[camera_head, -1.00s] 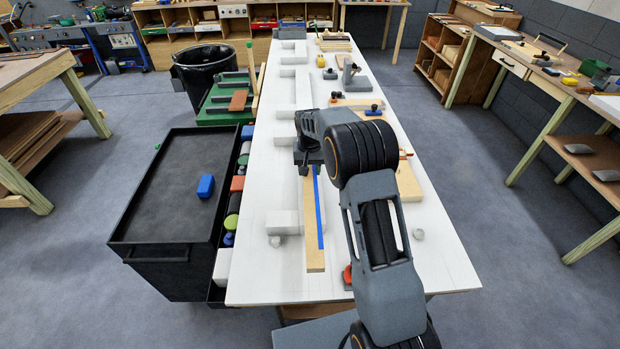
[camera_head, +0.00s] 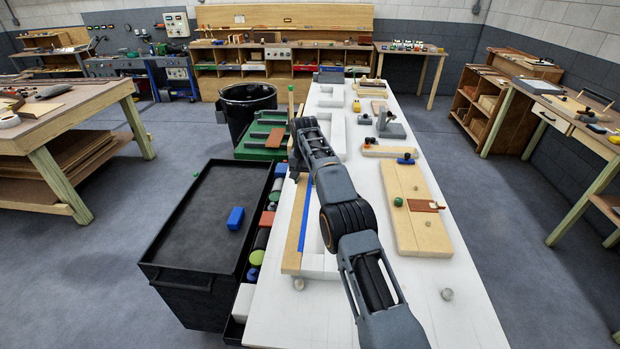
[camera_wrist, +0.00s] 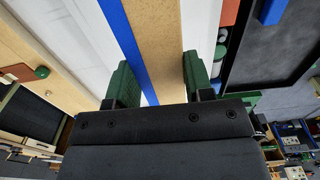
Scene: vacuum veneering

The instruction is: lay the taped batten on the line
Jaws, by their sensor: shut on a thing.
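The batten (camera_head: 293,230) is a long pale wooden strip with blue tape (camera_head: 305,215) along one long side. It lies lengthwise along the table's left side in the head view; whether it touches the table I cannot tell. My gripper (camera_head: 301,172) is shut on it near its far end, with the fingertips mostly hidden behind the arm. In the wrist view the batten (camera_wrist: 160,40) runs between the green fingers of my gripper (camera_wrist: 157,82), with the tape (camera_wrist: 122,30) on its left. I cannot make out a line on the table.
A pale board (camera_head: 418,225) with a brown piece lies to the right. A black cart (camera_head: 210,215) with a blue block (camera_head: 235,218) stands left of the table. The table's front right is mostly clear.

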